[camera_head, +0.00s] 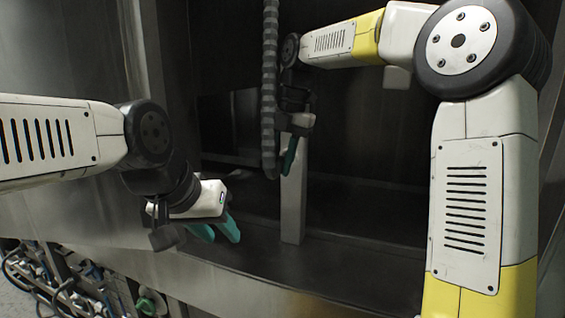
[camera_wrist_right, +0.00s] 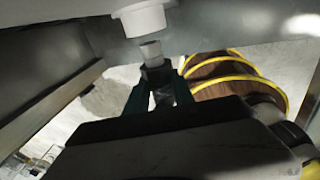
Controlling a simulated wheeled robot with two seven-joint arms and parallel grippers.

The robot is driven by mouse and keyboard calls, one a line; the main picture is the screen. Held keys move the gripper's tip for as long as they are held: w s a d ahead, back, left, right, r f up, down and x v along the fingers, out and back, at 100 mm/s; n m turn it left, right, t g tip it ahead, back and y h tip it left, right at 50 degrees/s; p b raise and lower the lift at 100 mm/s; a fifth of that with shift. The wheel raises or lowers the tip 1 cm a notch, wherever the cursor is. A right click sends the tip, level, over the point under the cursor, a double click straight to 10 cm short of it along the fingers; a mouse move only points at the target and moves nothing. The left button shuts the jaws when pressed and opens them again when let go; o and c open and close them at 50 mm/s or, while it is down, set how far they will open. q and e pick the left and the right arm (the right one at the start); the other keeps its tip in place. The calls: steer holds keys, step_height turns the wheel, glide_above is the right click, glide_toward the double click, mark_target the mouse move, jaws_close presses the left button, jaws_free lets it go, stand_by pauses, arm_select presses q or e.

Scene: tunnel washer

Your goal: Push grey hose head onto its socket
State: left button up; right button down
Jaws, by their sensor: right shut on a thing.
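My right gripper (camera_wrist_right: 158,85) has its teal fingers on both sides of the grey hose head (camera_wrist_right: 152,52) and is shut on it. The hose head points up in the right wrist view, just below a white round socket (camera_wrist_right: 142,18). A small gap seems to show between them. In the head view my right gripper (camera_head: 289,158) is beside the grey ribbed hose (camera_head: 269,80), and the socket cannot be made out there. My left gripper (camera_head: 216,232) is empty, with its teal fingers a little apart, at the left of the recess.
A grey upright post (camera_head: 293,205) stands just below my right gripper. The dark metal ledge (camera_head: 350,265) runs along the front. Cables and fittings (camera_head: 60,285) lie low at the left. Brown drums with yellow rims (camera_wrist_right: 235,72) show in the right wrist view.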

mark_target(283, 157)
steer(key=shift+w+d, duration=0.35)
steer(key=shift+w, duration=0.55)
stand_by(1.1)
steer(key=shift+w, duration=0.2)
steer(key=shift+w+d, duration=0.1)
steer(key=shift+w, duration=0.3)
stand_by(0.3)
steer(key=c, duration=1)
jaws_free()
steer(key=shift+s, duration=0.2)
steer(key=shift+s+a, duration=0.3)
steer(key=shift+s, duration=0.35)
steer(key=shift+s+a, duration=0.3)
steer(key=shift+s, duration=0.3)
steer(key=s+a, duration=0.2)
steer(key=s, duration=0.5)
steer(key=shift+s, duration=0.3)
